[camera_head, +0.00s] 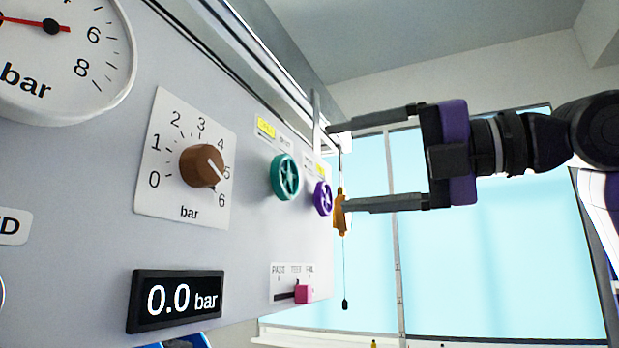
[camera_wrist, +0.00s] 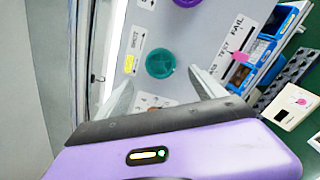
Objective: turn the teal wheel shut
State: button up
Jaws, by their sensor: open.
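The teal wheel (camera_head: 285,177) is mounted on the grey panel, between the brown dial and a purple wheel (camera_head: 323,198). It also shows in the wrist view (camera_wrist: 160,63), beyond my fingertips. My gripper (camera_head: 335,168) is open and empty. Its two fingers point left toward the panel, one above the other in the head view, to the right of the teal wheel and apart from it. In the wrist view my gripper (camera_wrist: 160,82) has its fingers spread, with the teal wheel appearing between and just past the tips.
A brown dial (camera_head: 202,166) has a scale from 0 to 6 bar. A display (camera_head: 176,299) reads 0.0 bar. A pink slider (camera_head: 303,294) sits below the wheels. An orange item (camera_head: 340,212) hangs near the lower finger. A gauge (camera_head: 62,55) is at top left.

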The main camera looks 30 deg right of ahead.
aim_at(290, 178)
jog(key=p+x, duration=0.2)
jog(key=x, duration=0.4)
jog(key=shift+w+a, duration=0.15)
jog(key=shift+w, duration=0.2)
jog(key=shift+w+a+p, duration=0.3)
jog(key=shift+w+p, duration=0.05)
jog(key=shift+w, duration=0.1)
jog(key=shift+f, duration=0.1)
jog(key=c, duration=1.4)
